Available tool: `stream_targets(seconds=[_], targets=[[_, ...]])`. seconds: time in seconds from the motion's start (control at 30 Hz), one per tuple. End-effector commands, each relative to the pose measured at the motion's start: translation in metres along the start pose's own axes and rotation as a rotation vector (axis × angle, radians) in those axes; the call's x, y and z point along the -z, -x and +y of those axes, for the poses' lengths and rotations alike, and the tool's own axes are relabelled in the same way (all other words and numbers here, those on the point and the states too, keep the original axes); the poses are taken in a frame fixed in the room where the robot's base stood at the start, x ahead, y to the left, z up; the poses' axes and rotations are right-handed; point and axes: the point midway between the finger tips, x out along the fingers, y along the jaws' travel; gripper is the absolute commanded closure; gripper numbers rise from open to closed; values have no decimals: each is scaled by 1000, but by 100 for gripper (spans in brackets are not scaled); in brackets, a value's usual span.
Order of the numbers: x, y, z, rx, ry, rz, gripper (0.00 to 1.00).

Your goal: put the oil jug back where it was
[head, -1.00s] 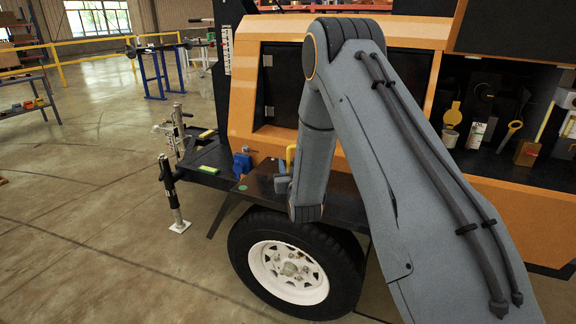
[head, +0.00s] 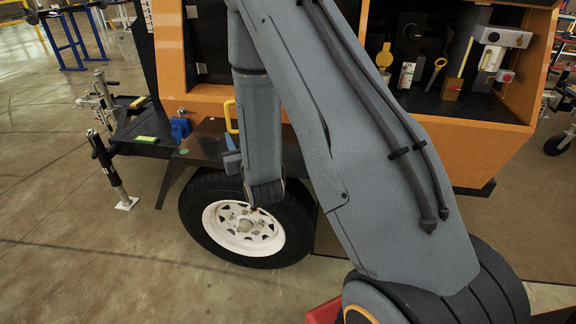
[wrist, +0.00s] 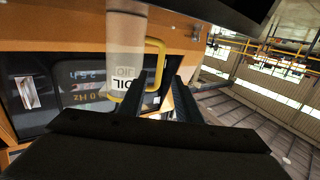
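The oil jug (wrist: 125,55) is pale and translucent, with a yellow handle and an "OIL" label, and shows in the upper middle of the wrist view. In the head view only its yellow handle (head: 231,117) shows, above the dark fender ledge at the left edge of my arm. The rest is hidden behind the arm, so I cannot tell what the jug rests on. My gripper (wrist: 160,95) points at the jug. Its two dark fingers are apart, near the lower end of the handle, and do not appear closed on it. In the head view the arm mostly hides the gripper.
The orange light tower trailer (head: 480,120) has an open compartment at right with several small items. A blue clamp-like part (head: 181,128) sits on the ledge left of the jug. The wheel (head: 245,228) is below. A jack leg (head: 110,172) stands at left; floor there is clear.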

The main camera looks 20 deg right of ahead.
Motion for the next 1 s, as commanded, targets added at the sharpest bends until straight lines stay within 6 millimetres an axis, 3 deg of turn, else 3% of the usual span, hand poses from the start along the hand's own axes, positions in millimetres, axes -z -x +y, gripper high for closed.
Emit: stream_targets(seconds=[0.17, 0.27, 0.47, 0.57, 0.73, 0.9, 1.0], targets=[[3, 0, 20, -23, -10, -161, 69], [1, 11, 35, -39, -20, -315, 69], [-3, 63, 64, -71, -44, -638, 69], [-2, 102, 75, -85, -57, -799, 69], [5, 185, 91, -115, -82, -1073, 69], [19, 272, 96, -130, -119, -1321, 69], [27, 312, 98, -139, -133, -1429, 69]])
